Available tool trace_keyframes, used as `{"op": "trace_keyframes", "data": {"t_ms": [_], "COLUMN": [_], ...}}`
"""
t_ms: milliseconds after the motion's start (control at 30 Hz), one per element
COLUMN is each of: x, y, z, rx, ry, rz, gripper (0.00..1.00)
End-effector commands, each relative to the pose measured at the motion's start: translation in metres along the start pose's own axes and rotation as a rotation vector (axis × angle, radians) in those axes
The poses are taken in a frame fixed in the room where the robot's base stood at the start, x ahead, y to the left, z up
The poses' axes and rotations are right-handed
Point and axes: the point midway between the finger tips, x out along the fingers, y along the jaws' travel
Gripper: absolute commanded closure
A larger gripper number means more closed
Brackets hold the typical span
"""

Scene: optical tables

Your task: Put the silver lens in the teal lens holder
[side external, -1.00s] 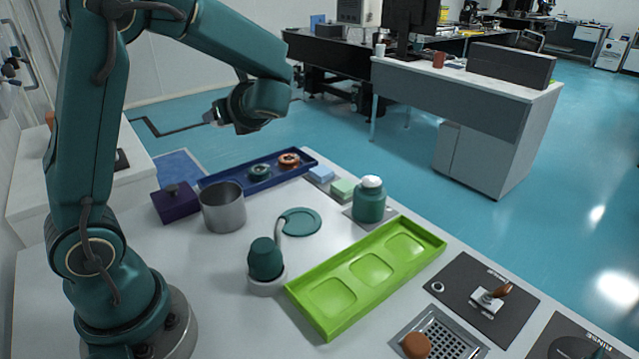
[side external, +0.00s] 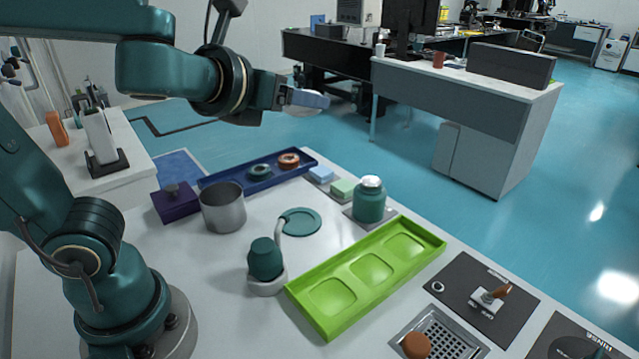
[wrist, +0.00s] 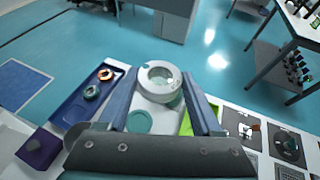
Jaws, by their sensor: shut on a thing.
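My gripper (side external: 310,99) is high above the back of the table and the floor behind it. In the wrist view its two blue fingers are closed on the silver lens (wrist: 146,77), a pale ring with a clear middle. In the side view the lens is mostly hidden at the fingertips.
A metal cup (side external: 223,208), purple box (side external: 176,202), teal bottle (side external: 369,203), small teal-capped item (side external: 266,260) with a curved spout, and green tray (side external: 368,268) stand around a flat teal disc (side external: 303,222). The space above the blue tray is clear.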

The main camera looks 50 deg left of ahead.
Motion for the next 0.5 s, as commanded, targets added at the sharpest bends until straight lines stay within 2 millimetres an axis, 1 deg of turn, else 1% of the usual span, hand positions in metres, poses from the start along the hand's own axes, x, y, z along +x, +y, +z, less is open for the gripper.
{"op": "trace_keyframes", "data": {"t_ms": [33, 100, 200, 233, 367, 500], "x": [0.003, 0.007, 0.013, 0.014, 0.017, 0.014], "y": [0.013, 0.027, 0.041, 0.043, 0.040, 0.023], "z": [-0.001, -0.006, -0.017, -0.021, -0.037, -0.049], "rx": [-0.012, -0.018, -0.005, 0.001, 0.039, 0.077], "ry": [0.003, 0.009, 0.018, 0.021, 0.029, 0.027], "rz": [0.040, 0.067, 0.064, 0.052, -0.033, -0.151], "gripper": [0.90, 0.90, 0.90, 0.90, 0.90, 0.90]}}
